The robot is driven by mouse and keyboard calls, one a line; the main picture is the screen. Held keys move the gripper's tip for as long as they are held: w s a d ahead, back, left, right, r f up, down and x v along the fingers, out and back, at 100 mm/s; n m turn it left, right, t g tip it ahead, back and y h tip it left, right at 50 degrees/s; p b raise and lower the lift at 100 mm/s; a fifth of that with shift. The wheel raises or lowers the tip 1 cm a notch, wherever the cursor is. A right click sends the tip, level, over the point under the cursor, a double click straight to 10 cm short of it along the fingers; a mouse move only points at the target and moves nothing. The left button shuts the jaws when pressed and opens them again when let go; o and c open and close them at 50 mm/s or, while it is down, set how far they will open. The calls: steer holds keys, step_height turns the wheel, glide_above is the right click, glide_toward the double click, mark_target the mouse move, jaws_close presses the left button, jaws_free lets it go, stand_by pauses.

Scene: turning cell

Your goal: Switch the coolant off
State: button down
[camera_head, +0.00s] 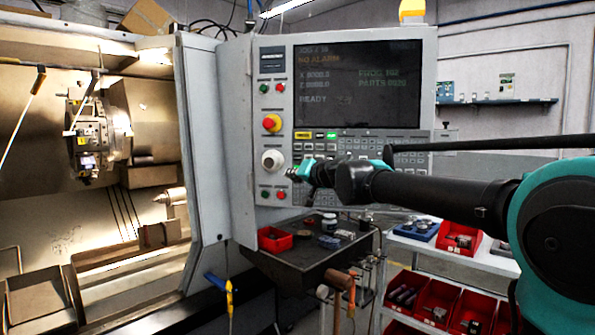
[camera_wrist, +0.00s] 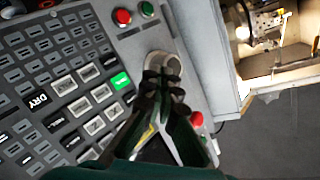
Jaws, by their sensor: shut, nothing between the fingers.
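The grey lathe control panel (camera_head: 245,100) faces me, its screen (camera_head: 358,82) showing NO ALARM and READY. Its keypad (camera_head: 350,150) has one key lit green (camera_head: 332,135) and one lit yellow (camera_head: 302,135). The green-lit key (camera_wrist: 120,80) also shows in the wrist view; its label is too small to read, and I cannot tell which key is for coolant. My gripper (camera_head: 296,172) is shut and empty in front of the lower-left keypad, hiding some keys. In the wrist view its fingertips (camera_wrist: 165,82) overlap the round knob (camera_wrist: 158,62); contact cannot be told.
A red-and-yellow emergency stop (camera_head: 270,122) sits above the knob; a green button (camera_head: 265,193) and a red button (camera_head: 281,195) sit below it. A dark tray (camera_head: 290,262) with a red bin (camera_head: 274,239) juts out below. The open lathe is left, a parts shelf (camera_head: 460,255) right.

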steer(key=w+d, duration=0.1)
steer(key=w, duration=0.7)
steer(key=shift+w, duration=0.2)
steer(key=shift+w+d, duration=0.1)
stand_by(1.2)
steer(key=shift+w, duration=0.35)
steer(key=shift+w+d, duration=0.1)
steer(key=shift+w, duration=0.2)
stand_by(0.7)
steer(key=shift+s, duration=0.75)
steer(key=s, duration=0.3)
steer(key=s+a, duration=0.1)
steer(key=s, duration=0.1)
stand_by(0.5)
